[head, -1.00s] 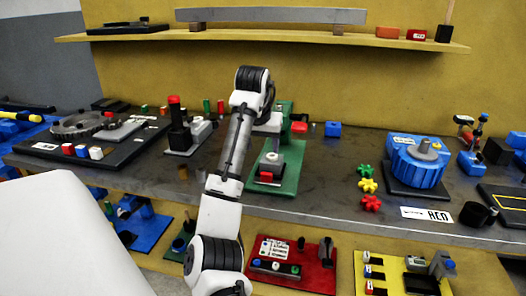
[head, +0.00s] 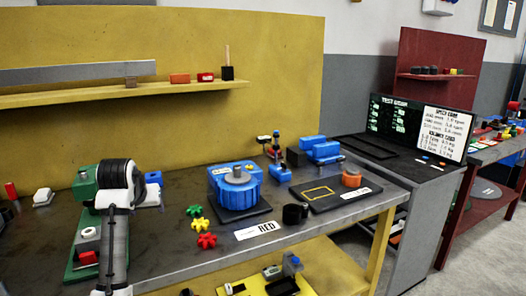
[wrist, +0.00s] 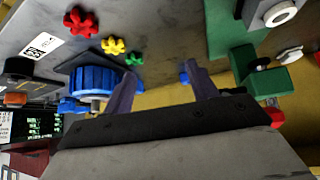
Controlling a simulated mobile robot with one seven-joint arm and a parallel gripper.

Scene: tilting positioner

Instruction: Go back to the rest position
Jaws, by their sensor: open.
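My gripper (wrist: 155,90) shows in the wrist view with its two dark fingers spread apart and nothing between them. The wrist view is turned over, so the bench hangs at the top. In the head view my arm rises at the lower left in front of a green fixture (head: 82,235), and the arm hides my gripper there. The blue round positioner (head: 236,190) stands on a dark plate right of the arm. It also shows in the wrist view (wrist: 92,80), apart from the fingers.
A dark tray with a yellow outline (head: 320,192) lies farther right. A shelf (head: 120,92) runs above the bench.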

